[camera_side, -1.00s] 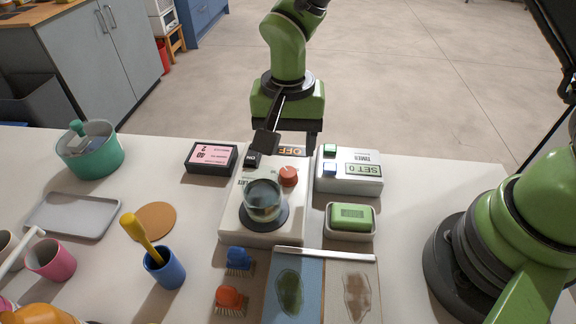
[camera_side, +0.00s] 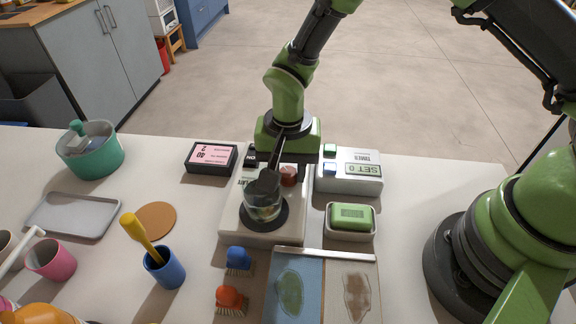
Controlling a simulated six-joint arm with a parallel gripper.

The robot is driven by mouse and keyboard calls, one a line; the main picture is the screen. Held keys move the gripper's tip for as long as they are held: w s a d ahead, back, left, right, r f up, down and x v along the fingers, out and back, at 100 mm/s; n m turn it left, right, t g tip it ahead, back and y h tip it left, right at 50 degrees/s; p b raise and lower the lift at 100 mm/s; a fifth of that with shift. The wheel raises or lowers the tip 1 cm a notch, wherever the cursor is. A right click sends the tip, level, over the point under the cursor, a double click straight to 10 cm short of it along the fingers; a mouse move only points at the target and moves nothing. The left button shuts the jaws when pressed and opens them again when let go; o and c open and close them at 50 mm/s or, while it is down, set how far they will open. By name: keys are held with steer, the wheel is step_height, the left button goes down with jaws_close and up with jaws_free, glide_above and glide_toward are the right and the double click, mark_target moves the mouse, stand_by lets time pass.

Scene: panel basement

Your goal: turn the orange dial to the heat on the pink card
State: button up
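The orange dial (camera_side: 289,175) is on the white hotplate (camera_side: 235,222), at the right behind the glass beaker (camera_side: 262,208). The beaker stands on the dark round plate. The pink card (camera_side: 211,154) sits on a black block left of the hotplate; it appears to read 40 upside down, with smaller text too small to read. My gripper (camera_side: 268,182) is low over the hotplate, its dark fingers in front of the beaker's rim and just left of the dial. The hotplate's display is hidden behind my gripper. I cannot tell the finger gap or any contact.
A timer box (camera_side: 350,182) showing SET 0 and a green soap in a dish (camera_side: 350,234) are right of the hotplate. Two brushes (camera_side: 238,262) and a blue cup (camera_side: 165,270) are in front. A grey tray (camera_side: 72,232) and a teal pot (camera_side: 92,158) lie left.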

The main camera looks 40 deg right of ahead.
mark_target(288, 171)
steer(key=shift+m, duration=2.3)
steer(key=o, duration=0.9)
step_height(288, 171, up, 10)
